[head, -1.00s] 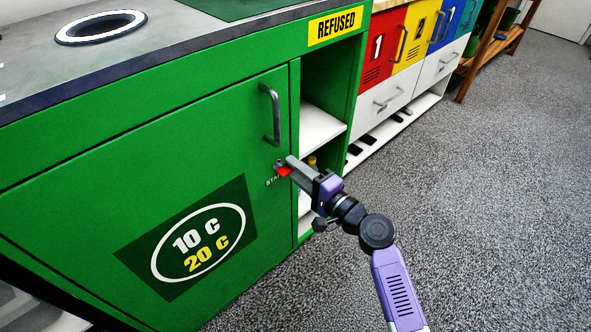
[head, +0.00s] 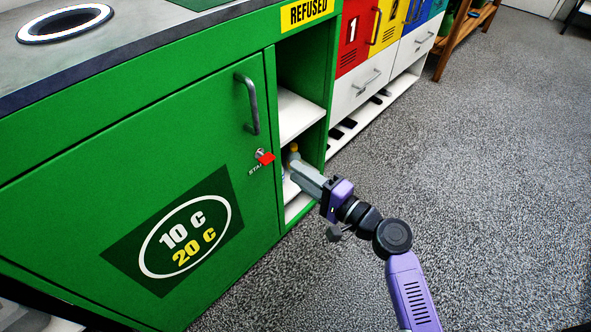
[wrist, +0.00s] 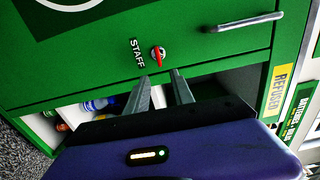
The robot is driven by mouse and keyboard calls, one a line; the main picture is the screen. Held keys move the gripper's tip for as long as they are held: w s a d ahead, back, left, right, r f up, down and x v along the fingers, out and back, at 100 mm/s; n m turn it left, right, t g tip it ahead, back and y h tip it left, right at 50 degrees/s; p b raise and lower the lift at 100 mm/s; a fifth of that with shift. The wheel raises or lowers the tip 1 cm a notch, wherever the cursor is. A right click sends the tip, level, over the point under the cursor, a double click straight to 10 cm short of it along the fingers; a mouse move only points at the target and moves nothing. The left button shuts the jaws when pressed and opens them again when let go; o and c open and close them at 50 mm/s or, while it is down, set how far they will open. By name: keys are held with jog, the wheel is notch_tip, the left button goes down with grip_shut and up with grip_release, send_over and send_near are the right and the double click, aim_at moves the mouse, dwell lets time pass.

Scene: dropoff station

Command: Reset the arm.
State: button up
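My arm reaches out with my gripper (head: 297,168) in front of the shelf opening, just right of the red key (head: 266,158) in the head view. In the wrist view the two fingers of my gripper (wrist: 161,75) stand apart with nothing between them. The red key (wrist: 158,54) sits in the STAFF lock beyond the fingertips, apart from them. The lock is on the green cabinet door (head: 90,190), which is shut.
An open shelf (head: 297,115) under the yellow REFUSED sign (head: 305,12) holds a few bottles (wrist: 97,104), partly hidden. Numbered lockers (head: 353,40) stand behind. A wooden rack (head: 466,30) is at the back right. The grey floor (head: 490,170) on the right is clear.

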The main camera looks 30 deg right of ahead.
dwell(0.4)
jog(key=s+d+f+n+h, duration=0.1)
jog(key=s+d+n+h, duration=0.35)
jog(key=s+h, duration=0.45)
jog(key=s+a+r+n+g+y, duration=0.1)
jog(key=s+a+r+n, duration=0.15)
jog(key=s, duration=0.65)
jog(key=s+a+r+n+y, duration=0.1)
jog(key=s+a+n, duration=0.25)
jog(key=s, duration=0.55)
jog(key=s+a+r+n+g+y, duration=0.1)
jog(key=s+a+r+n, duration=0.2)
jog(key=s, duration=0.6)
notch_tip(320, 180, up, 22)
jog(key=n+p, duration=0.1)
jog(key=p, duration=2.2)
jog(key=shift+s+f, duration=0.15)
jog(key=shift+s, duration=0.05)
jog(key=shift+d, duration=0.1)
